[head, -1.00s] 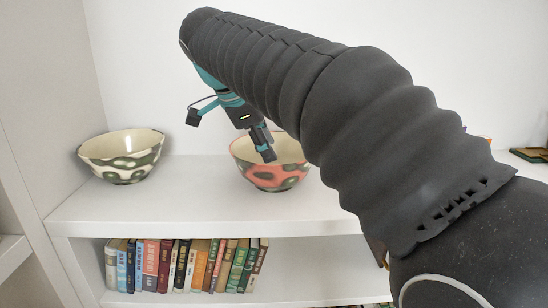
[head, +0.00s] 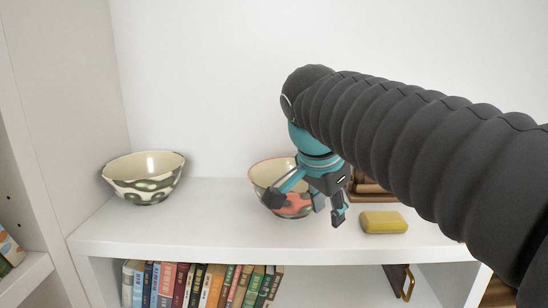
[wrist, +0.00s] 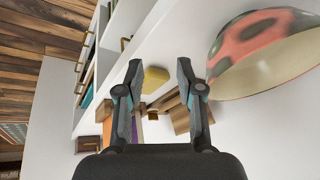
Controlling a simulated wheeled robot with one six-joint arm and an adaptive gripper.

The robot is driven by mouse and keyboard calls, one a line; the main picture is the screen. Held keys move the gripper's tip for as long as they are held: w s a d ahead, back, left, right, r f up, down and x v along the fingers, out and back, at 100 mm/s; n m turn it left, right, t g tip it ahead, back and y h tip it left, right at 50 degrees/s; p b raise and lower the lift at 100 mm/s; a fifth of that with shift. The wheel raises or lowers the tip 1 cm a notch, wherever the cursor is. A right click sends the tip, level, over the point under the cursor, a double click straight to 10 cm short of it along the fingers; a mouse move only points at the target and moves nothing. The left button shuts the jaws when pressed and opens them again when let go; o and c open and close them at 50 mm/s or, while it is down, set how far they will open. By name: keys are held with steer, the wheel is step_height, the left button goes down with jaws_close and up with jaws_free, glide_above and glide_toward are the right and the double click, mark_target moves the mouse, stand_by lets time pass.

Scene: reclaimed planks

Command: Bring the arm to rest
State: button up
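My gripper (head: 306,205) is in front of the red and green bowl in the head view, with my black sleeved arm reaching in from the right. In the wrist view my gripper (wrist: 158,75) has its two fingers spread apart with nothing held between them. Beyond the fingertips, a yellow block (wrist: 156,79) shows, lying on the shelf.
A white shelf (head: 190,233) carries a cream and green bowl (head: 145,178) at left, the red and green bowl (head: 262,175) behind my gripper, and the yellow block (head: 384,222) at right. Several books (head: 200,285) stand below. The shelf's front middle is clear.

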steer(key=s+d+f+n+y+p, duration=0.1)
steer(key=s+d+f+n, duration=0.2)
steer(key=s+f+n, duration=0.2)
steer(key=s+d+f+n+t+y+p, duration=0.1)
steer(key=s+d+f+n, duration=0.2)
steer(key=s+f, duration=0.6)
steer(key=n, duration=0.2)
steer(key=shift+s+n+p, duration=0.3)
steer(key=shift+s+n, duration=0.1)
steer(key=shift+d, duration=0.1)
